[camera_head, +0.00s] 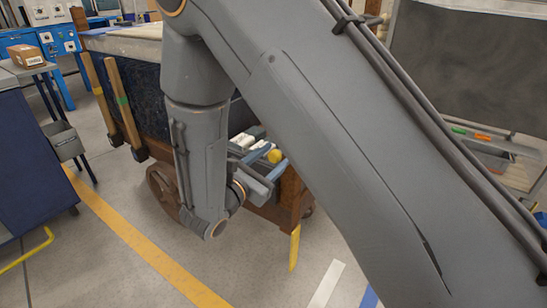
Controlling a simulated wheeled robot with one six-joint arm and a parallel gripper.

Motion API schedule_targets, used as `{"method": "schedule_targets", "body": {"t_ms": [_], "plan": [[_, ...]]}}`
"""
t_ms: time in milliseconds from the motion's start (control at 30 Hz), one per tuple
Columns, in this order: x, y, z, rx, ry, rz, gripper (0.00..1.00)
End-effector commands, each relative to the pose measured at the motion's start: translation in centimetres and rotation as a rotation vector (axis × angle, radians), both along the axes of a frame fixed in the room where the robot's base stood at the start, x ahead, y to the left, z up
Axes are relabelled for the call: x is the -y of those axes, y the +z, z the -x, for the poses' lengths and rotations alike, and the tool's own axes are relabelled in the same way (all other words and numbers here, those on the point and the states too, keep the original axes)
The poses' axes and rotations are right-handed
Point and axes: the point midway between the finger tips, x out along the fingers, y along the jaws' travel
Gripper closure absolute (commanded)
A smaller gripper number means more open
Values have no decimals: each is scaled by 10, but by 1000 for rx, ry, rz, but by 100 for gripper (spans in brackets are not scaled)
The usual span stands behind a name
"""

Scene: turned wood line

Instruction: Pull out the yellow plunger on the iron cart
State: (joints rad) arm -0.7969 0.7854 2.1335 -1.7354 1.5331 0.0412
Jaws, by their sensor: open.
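The iron cart, rust-brown with a spoked wheel (163,196), stands behind my arm, which hides much of it. A round yellow knob, seemingly the yellow plunger (275,156), shows at the cart's near end. My gripper (272,158) is open, with its two bluish fingers pointing toward the cart. The knob appears between or just beyond the fingertips. I cannot tell whether they touch it. The plunger's shaft is hidden.
A grey-topped stand with a cardboard box (27,55) and a dark blue cabinet (35,150) are at the left. Wooden stakes (122,105) lean along the cart. A dark board (470,60) and a tray of items (490,155) are at the right.

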Motion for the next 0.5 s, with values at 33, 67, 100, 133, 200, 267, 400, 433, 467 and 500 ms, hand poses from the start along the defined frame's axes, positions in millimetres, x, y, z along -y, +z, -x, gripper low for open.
{"method": "schedule_targets", "body": {"t_ms": [33, 67, 100, 133, 200, 267, 400, 433, 467, 500], "plan": [[0, 0, 0, 0, 0, 0, 54], [-1, 0, 1, 0, 0, 0, 54], [-2, 0, 3, 0, 1, 0, 54], [-4, 0, 5, 0, 1, 0, 54], [-9, 1, 12, 0, 2, 0, 54], [-15, 1, 19, 0, 4, 1, 54], [-29, 1, 40, 0, 5, 1, 54], [-32, 1, 43, 0, 6, 0, 54], [-34, 1, 47, 0, 5, 0, 54], [-37, 1, 52, -1, 5, 0, 54]]}}
